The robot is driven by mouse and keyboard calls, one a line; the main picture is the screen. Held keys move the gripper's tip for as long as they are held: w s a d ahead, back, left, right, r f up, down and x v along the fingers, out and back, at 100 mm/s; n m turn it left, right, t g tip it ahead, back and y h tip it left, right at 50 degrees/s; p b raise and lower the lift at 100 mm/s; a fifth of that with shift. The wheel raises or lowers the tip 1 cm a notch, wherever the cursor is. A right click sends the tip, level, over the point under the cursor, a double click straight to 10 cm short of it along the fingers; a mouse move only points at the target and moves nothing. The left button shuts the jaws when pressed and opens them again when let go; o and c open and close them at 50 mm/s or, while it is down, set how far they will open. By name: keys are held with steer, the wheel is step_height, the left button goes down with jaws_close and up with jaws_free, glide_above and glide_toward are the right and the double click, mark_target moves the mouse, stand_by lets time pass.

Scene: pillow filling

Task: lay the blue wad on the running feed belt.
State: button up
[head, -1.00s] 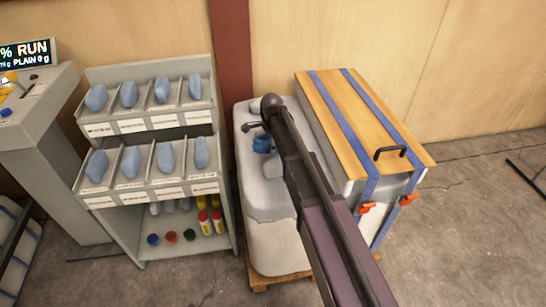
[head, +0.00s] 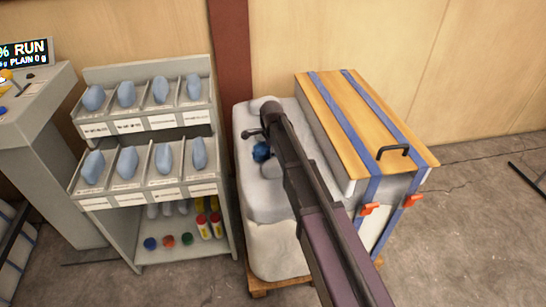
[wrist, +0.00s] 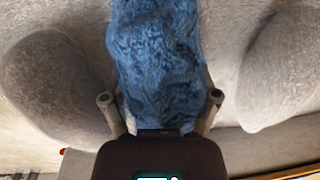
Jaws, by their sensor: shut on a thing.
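The blue wad (wrist: 157,55) fills the middle of the wrist view, a crumpled dark blue lump. My gripper (wrist: 160,100) is shut on it, one finger on each side. In the head view the blue wad (head: 262,151) shows just left of my arm, over the pale, lumpy top of a big white bale (head: 262,190). My arm hides part of the bale, and my gripper is mostly hidden there. I cannot tell whether the wad still touches the bale. No feed belt can be made out in these views.
A grey rack (head: 135,128) with pale blue pads in bins stands left of the bale. A box with a wooden lid (head: 360,110) and blue straps stands right of it. A grey console with a screen (head: 25,53) is at far left. Open floor (head: 480,230) lies right.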

steer(key=shift+f, duration=0.5)
steer(key=o, duration=1)
steer(key=shift+r, duration=0.2)
step_height(320, 180, up, 12)
steer(key=s+p, duration=0.1)
steer(key=p, duration=1)
steer(key=shift+p, duration=0.4)
steer(key=shift+d, duration=0.1)
steer(key=shift+s, duration=0.1)
